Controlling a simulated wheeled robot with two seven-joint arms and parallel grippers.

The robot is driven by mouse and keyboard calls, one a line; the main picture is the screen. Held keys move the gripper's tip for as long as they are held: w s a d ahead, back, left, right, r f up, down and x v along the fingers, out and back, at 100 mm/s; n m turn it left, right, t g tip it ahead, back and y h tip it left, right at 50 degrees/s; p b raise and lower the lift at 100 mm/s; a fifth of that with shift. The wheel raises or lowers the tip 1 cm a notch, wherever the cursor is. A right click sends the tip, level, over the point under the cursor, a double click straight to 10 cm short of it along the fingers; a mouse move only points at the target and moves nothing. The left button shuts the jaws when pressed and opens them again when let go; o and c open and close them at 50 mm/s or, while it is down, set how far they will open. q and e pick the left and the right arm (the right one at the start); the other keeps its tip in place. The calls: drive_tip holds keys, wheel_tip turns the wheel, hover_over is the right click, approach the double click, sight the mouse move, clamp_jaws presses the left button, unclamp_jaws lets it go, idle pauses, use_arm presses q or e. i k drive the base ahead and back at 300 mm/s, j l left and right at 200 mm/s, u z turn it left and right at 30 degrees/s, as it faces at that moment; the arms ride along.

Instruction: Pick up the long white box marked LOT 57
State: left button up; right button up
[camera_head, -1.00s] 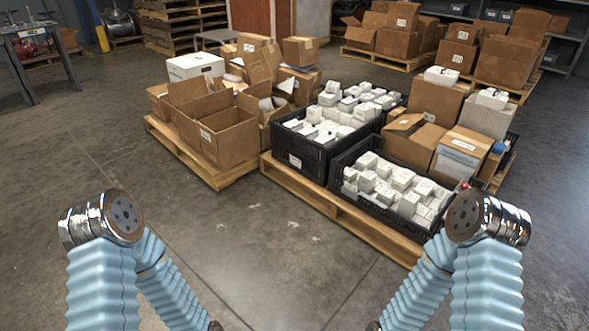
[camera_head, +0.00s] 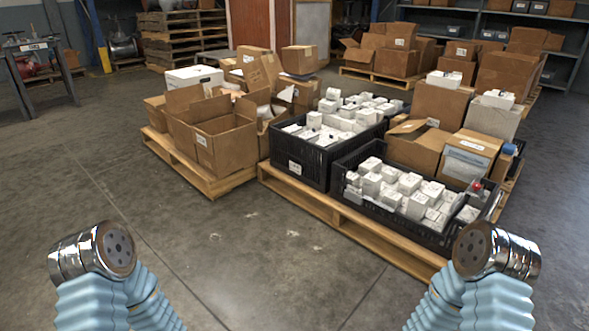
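No label reading LOT 57 is legible, so I cannot tell which box bears it. A white box (camera_head: 194,77) sits among cartons at the back of the left pallet. Several small white boxes fill the rear black crate (camera_head: 300,163) and the front black crate (camera_head: 400,222) on the right pallet. Some boxes in the rear crate look longer, but their print is too small to read.
Open brown cartons (camera_head: 226,146) stand on the left wooden pallet (camera_head: 212,186). Closed cartons and a plastic-fronted box (camera_head: 466,163) crowd the back of the right pallet (camera_head: 390,257). The concrete floor (camera_head: 250,270) before the pallets is clear. Loaded pallets and shelves stand behind.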

sight(407, 186)
drive_tip(key=i+l, duration=0.3)
drive_tip(key=l, duration=0.15)
drive_tip(key=i+l, duration=0.3)
drive_tip(key=l, duration=0.15)
drive_tip(key=i+l, duration=0.25)
drive_tip(key=l, duration=0.2)
drive_tip(key=i+l, duration=0.3)
drive_tip(key=l, duration=0.15)
